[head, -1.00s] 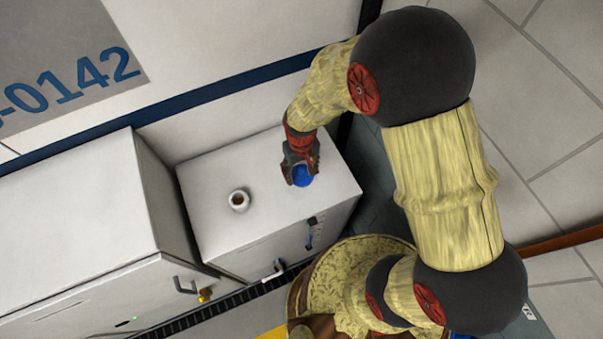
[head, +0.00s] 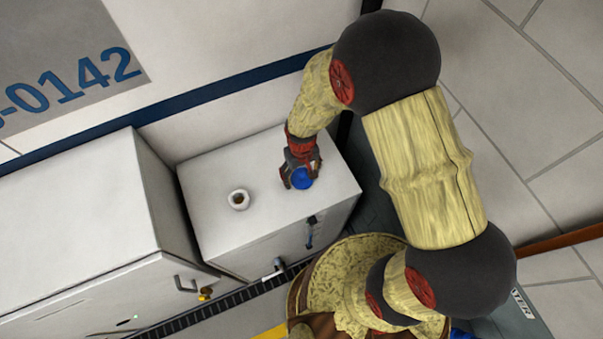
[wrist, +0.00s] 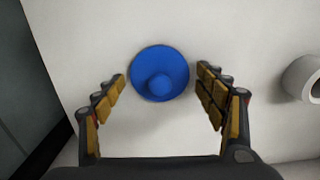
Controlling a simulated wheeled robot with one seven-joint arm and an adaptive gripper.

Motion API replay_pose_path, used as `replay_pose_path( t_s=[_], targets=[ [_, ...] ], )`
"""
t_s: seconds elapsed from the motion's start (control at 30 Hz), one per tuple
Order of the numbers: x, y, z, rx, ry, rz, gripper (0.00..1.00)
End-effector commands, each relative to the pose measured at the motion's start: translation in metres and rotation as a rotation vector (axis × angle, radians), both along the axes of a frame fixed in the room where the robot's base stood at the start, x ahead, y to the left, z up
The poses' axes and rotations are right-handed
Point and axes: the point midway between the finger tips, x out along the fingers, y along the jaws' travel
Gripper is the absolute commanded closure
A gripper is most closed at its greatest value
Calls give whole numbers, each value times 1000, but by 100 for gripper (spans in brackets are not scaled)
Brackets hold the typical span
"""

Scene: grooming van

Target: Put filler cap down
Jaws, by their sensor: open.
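The blue filler cap (head: 302,179) lies on the white top of the smaller cabinet (head: 215,205), right of the open filler neck. In the wrist view the round cap (wrist: 159,74) shows whole, with a raised knob in its middle. My gripper (head: 299,176) is above the cap. In the wrist view its fingers (wrist: 160,88) are spread to either side of the cap, with clear gaps between them and the cap. The filler neck (head: 238,200) is a short white ring with a dark opening; it also shows at the right of the wrist view (wrist: 302,79).
A larger white cabinet (head: 75,215) with a handle stands to the left. The van wall with a blue stripe (head: 230,92) rises behind. The cabinet top between the cap and the neck is bare. A dark edge drops off at the left of the wrist view.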

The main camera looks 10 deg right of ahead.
Motion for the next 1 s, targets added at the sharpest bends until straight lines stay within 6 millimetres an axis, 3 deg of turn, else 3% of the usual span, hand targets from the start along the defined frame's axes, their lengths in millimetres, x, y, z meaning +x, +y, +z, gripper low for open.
replay_pose_path(
  t_s=[0.33,0.47,1.0],
  targets=[
    [0,0,1,0,0,0,25],
    [2,0,11,1,-4,0,25],
    [1,0,109,1,-4,0,25]
  ],
)
